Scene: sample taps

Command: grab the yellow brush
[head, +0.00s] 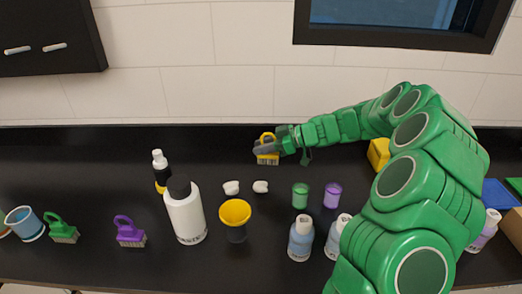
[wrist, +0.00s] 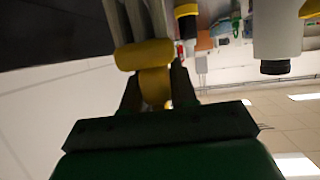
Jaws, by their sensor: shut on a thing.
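The yellow brush (head: 267,158) has a yellow handle and pale grey bristles. In the head view it is at the back middle of the black counter, near the wall. My gripper (head: 281,148) comes from the right and is shut on the brush. In the wrist view the brush's yellow body (wrist: 143,55) sits between the two dark fingers of my gripper (wrist: 158,90), with bristles pointing to the top of the picture. I cannot tell whether the bristles touch the counter.
A white bottle (head: 186,215) and a yellow funnel (head: 235,213) stand in front of the brush. Green (head: 300,196) and purple (head: 333,196) containers stand to the right. A green brush (head: 62,230) and a purple brush (head: 130,232) are at left. Counter around the brush is clear.

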